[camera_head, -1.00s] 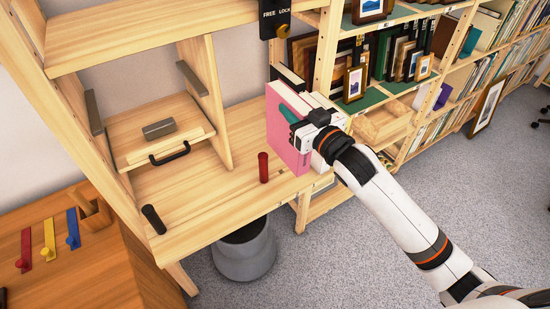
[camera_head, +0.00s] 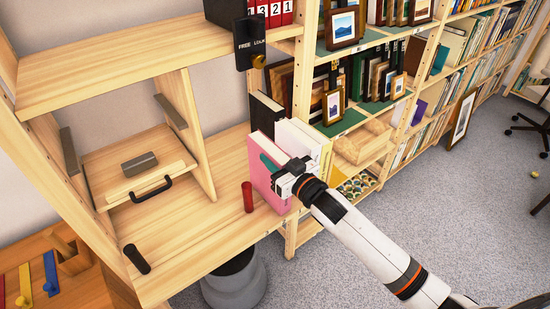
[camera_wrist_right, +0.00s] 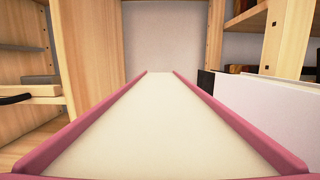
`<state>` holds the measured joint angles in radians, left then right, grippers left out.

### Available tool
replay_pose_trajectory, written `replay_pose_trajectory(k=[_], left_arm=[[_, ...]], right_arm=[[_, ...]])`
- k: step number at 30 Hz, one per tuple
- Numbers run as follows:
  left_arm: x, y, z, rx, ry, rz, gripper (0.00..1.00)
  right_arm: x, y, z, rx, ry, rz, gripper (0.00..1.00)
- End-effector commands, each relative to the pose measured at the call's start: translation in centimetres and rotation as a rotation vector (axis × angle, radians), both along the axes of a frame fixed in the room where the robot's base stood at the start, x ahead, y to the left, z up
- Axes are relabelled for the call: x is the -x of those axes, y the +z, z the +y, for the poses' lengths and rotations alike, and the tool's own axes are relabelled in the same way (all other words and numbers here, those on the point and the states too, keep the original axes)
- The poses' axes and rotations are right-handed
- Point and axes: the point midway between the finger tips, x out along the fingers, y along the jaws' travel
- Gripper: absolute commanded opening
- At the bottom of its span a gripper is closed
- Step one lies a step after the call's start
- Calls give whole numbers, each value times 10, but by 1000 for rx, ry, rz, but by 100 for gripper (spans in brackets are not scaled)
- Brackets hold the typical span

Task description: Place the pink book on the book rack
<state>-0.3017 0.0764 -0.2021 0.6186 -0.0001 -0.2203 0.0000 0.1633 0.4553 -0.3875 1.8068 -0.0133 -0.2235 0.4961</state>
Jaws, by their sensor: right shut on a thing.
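The pink book (camera_head: 262,168) is upright over the front part of the wooden shelf board, to the right of a red cylinder (camera_head: 248,197). My right gripper (camera_head: 280,174) is shut on it at its near upper side, with a teal finger against its pink cover. I cannot tell whether its bottom touches the board. In the right wrist view the pink book (camera_wrist_right: 160,125) fills the middle, cream pages between pink covers. A white book (camera_head: 308,145) and a black book (camera_head: 264,114) stand just right of and behind it. My left gripper is out of view.
The wooden board (camera_head: 215,222) is clear left of the red cylinder, up to a black cylinder (camera_head: 137,259). A wooden upright (camera_head: 301,72) rises behind the books. A grey bin (camera_head: 235,283) stands below.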

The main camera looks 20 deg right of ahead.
Motion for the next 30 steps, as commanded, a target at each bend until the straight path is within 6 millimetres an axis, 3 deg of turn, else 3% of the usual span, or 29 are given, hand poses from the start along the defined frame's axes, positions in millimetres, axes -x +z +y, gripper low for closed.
replay_pose_trajectory(k=[9, 10, 14, 24, 30], left_arm=[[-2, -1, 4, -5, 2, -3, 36], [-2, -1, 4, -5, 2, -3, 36], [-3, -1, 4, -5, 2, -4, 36], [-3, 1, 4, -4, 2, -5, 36], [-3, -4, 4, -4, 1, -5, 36]], right_arm=[[0, 0, 0, -1, 1, -7, 0], [0, -3, 0, 1, 0, -1, 38], [0, -2, 0, 1, 0, 0, 56], [1, 1, -1, 1, 0, 0, 56], [32, -2, -11, 2, 1, 2, 56]])
